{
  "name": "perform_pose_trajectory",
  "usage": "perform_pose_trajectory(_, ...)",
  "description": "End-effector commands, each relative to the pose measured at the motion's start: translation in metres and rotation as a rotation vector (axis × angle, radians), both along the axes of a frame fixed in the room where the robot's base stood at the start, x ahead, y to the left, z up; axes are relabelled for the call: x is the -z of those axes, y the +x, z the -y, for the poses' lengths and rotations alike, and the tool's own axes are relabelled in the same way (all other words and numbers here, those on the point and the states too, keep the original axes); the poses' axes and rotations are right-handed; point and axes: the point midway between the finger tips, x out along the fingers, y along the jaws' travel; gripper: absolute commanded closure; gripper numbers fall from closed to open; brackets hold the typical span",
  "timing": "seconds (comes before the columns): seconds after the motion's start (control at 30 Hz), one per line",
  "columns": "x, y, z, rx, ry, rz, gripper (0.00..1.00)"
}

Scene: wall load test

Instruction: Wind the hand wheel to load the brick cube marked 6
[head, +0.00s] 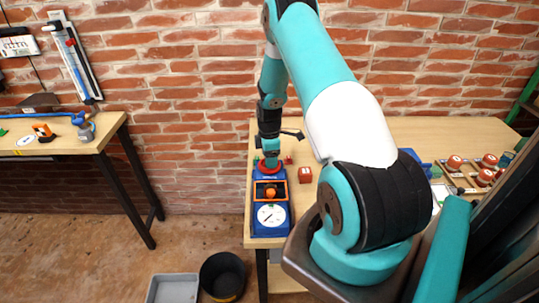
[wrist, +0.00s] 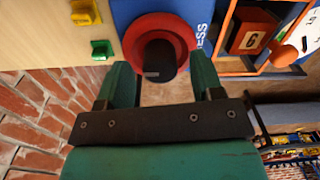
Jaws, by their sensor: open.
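The red hand wheel (wrist: 135,34) with a dark hub (wrist: 160,58) sits on the blue press (wrist: 203,12) in the wrist view. In the head view the wheel (head: 270,169) is at the back end of the press (head: 256,207). My gripper (wrist: 163,74) is open, its green fingers at either side of the hub, over the wheel. I cannot tell whether they touch it. The brick cube marked 6 (wrist: 250,36) sits inside the orange frame (wrist: 226,42), with an orange knob (wrist: 284,55) beside it. A white dial (head: 271,215) is at the press's front.
A loose red cube (head: 305,174) stands right of the press on the wooden table (head: 335,140). Yellow (wrist: 84,11) and green (wrist: 101,49) pieces lie near the wheel. A black bucket (head: 223,275) and grey tray (head: 173,289) are on the floor.

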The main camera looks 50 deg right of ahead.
Motion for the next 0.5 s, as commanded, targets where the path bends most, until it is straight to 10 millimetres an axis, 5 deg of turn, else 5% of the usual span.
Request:
perform_pose_trajectory(0.3, 0.0024, 0.0000, 0.0000, 0.000, -0.001, 0.001, 0.42)
perform_pose_trajectory(0.5, 0.0022, 0.0000, 0.0000, 0.000, 0.000, 0.000, 0.88)
